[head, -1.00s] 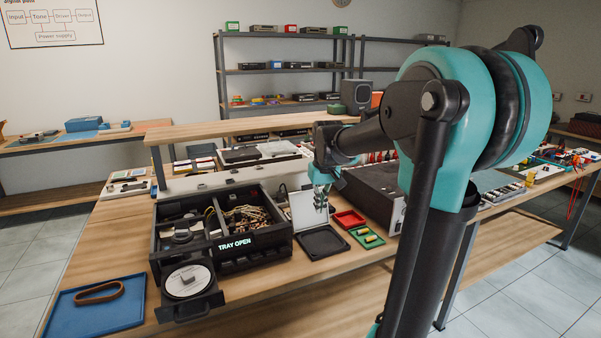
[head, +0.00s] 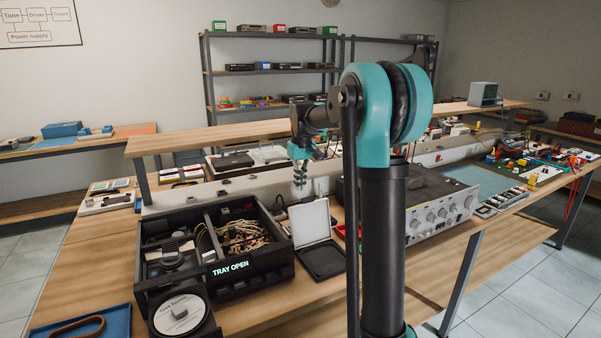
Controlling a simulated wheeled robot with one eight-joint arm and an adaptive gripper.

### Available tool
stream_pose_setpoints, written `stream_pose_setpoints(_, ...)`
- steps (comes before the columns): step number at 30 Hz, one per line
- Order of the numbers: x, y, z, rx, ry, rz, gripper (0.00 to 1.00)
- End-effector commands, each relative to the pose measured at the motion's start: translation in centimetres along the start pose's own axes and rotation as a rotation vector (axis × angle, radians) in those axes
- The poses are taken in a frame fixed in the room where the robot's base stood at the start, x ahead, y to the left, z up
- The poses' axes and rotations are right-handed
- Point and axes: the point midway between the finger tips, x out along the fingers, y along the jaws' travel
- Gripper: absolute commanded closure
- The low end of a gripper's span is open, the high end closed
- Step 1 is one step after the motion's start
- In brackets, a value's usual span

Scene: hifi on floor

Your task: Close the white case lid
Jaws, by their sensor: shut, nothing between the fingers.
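The white case stands open on the bench, right of the black open-topped unit. Its white lid (head: 311,221) is raised, leaning back a little from upright. Its dark base (head: 324,260) lies flat in front of the lid and looks empty. My gripper (head: 300,184) points down above and behind the lid's top edge, apart from it as far as I can tell. The gripper is shut and empty.
The black unit (head: 277,258), marked TRAY OPEN, holds cables, with a disc (head: 181,313) on its extended tray. A silver-fronted amplifier (head: 440,222) stands to the right. A raised shelf (head: 215,136) runs behind. A blue tray (head: 116,323) lies front left.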

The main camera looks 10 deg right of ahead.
Motion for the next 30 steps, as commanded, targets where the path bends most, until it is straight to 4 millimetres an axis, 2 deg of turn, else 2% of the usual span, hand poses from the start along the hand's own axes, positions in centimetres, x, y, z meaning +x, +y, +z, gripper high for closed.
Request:
stream_pose_setpoints(3,2.4,0.0,0.0,0.000,0.000,0.000,1.00)
stream_pose_setpoints(9,1.4,0.0,2.5,0.001,0.000,0.000,1.00)
stream_pose_setpoints(13,1.1,0.0,3.4,0.001,0.000,0.000,1.00)
stream_pose_setpoints(30,0.8,0.0,4.0,0.001,0.007,0.000,1.00)
